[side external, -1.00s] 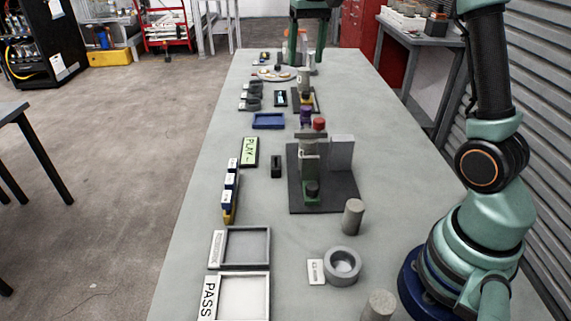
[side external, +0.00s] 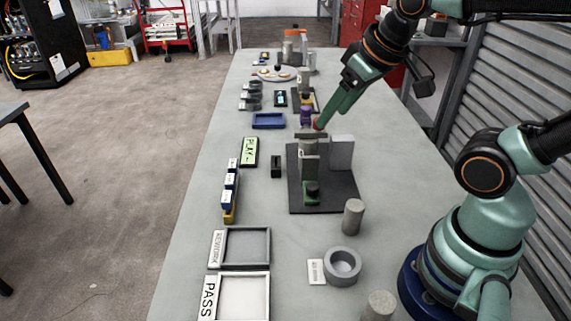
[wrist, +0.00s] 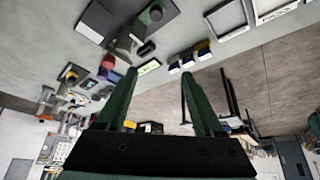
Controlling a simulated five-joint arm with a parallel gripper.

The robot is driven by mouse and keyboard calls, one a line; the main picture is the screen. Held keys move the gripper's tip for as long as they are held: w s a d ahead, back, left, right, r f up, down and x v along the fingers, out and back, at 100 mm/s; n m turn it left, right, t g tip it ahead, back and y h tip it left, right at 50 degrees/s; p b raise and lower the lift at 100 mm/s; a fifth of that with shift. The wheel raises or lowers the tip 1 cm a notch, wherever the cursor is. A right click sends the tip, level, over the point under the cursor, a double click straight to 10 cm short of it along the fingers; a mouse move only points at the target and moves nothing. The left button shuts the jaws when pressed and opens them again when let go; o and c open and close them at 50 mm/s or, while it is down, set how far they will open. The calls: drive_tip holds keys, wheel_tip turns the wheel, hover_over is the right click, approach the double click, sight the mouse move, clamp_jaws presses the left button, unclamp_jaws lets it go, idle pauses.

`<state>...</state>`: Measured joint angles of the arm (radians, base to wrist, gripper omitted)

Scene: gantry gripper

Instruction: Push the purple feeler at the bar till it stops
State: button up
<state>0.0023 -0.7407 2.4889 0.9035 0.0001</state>
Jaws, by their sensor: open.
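The purple feeler (side external: 306,115) stands just behind the dark plate (side external: 335,192) in the side view, with a red round part beside it. In the wrist view the purple feeler (wrist: 108,62) is left of my fingers. A dark bar (side external: 309,135) lies across the top of a grey post on the plate, in front of the feeler. My gripper (side external: 320,125) slants down from the upper right, its tips by the red part, which they partly cover. In the wrist view my gripper (wrist: 163,74) has its fingers apart with nothing between them. I cannot tell whether it touches anything.
A grey block (side external: 341,152) and a green base (side external: 312,192) are on the plate. A display (side external: 249,151) reading PLAY and a blue tray (side external: 268,121) lie to the left. Loose cylinders, a grey ring (side external: 342,266) and labelled trays are nearer.

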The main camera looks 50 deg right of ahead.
drive_tip(key=w+d+r+g, duration=0.1)
drive_tip(key=w+d+r, duration=0.2)
drive_tip(key=w+r, duration=0.15)
drive_tip(key=m+g, duration=0.2)
drive_tip(key=g, duration=0.3)
hover_over(306, 108)
wheel_tip(306, 108, down, 5)
wheel_tip(306, 108, down, 12)
drive_tip(key=shift+d+r, duration=0.1)
drive_tip(key=shift+r, duration=0.1)
